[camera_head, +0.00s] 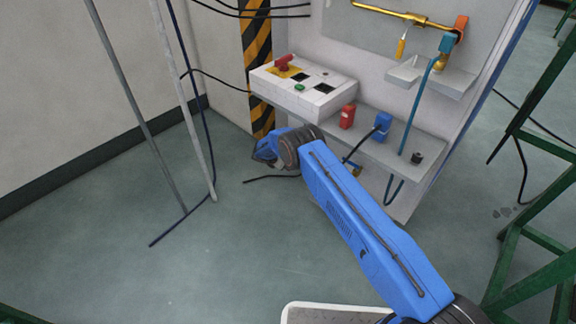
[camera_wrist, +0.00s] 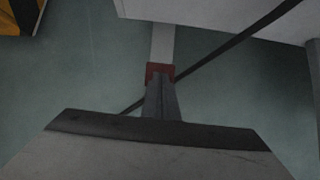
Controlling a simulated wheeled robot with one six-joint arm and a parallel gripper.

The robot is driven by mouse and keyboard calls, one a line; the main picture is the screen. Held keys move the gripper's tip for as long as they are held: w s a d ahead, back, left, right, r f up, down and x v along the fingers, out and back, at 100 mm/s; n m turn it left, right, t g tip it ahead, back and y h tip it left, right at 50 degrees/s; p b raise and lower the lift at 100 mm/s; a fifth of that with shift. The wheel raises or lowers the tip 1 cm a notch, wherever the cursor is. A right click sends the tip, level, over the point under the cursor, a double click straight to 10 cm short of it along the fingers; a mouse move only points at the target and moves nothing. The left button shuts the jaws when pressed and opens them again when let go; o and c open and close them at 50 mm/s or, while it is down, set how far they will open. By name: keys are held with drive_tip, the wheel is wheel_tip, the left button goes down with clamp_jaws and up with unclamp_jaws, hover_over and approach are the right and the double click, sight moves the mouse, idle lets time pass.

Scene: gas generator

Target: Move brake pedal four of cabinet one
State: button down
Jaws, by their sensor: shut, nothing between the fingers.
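In the wrist view, a pale grey bar (camera_wrist: 163,42) comes down from under a light panel and has a dark red end piece (camera_wrist: 153,69). It looks like a pedal, but no number shows on it. My gripper (camera_wrist: 161,85) has its narrow dark fingers together, with their tips right at the red piece. I cannot tell whether they touch it. In the head view, my blue arm reaches to the floor-side area under the cabinet shelf (camera_head: 393,158). My fingers and the pedal are hidden there behind the arm's wrist.
A white control box (camera_head: 318,102) with a red knob (camera_head: 285,61) sits on the shelf above my wrist, beside a red block (camera_head: 347,116) and a blue block (camera_head: 382,122). A dark cable crosses behind my fingers. Green frames (camera_head: 545,245) stand at right; open floor lies left.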

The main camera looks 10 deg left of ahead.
drive_tip(key=shift+f, duration=0.95)
drive_tip(key=shift+s+a, duration=0.1)
drive_tip(key=shift+s+a+r, duration=0.3)
drive_tip(key=shift+s+a, duration=0.15)
drive_tip(key=shift+s, duration=0.1)
drive_tip(key=shift+s+a+r, duration=0.25)
drive_tip(key=shift+s+a, duration=0.15)
drive_tip(key=shift+s, duration=0.1)
drive_tip(key=v, duration=1.7)
drive_tip(key=shift+s+a+r, duration=0.1)
drive_tip(key=shift+s+a, duration=0.1)
drive_tip(key=shift+s, duration=0.05)
